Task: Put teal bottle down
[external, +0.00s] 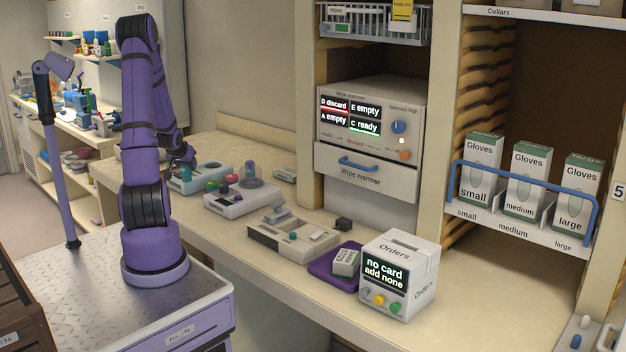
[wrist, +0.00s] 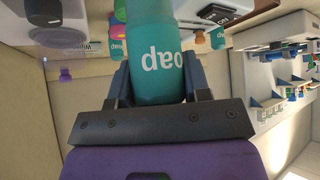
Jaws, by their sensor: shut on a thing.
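The teal bottle (wrist: 158,60) fills the upper middle of the wrist view, with white lettering that reads upside down there. My gripper (wrist: 157,84) is shut on it, one dark finger on each side. The bottle's far end runs past the top edge of the picture. In the external view my gripper (external: 187,158) is a small dark shape beside my purple arm, over the far left part of the counter. My arm covers much of it, and I cannot clearly make out the bottle there. I cannot tell whether the bottle touches the counter.
An orders box (external: 399,276) stands at the front near a purple tray (external: 322,265). A wipe warmer (external: 366,140) and glove boxes (external: 527,180) stand to the right.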

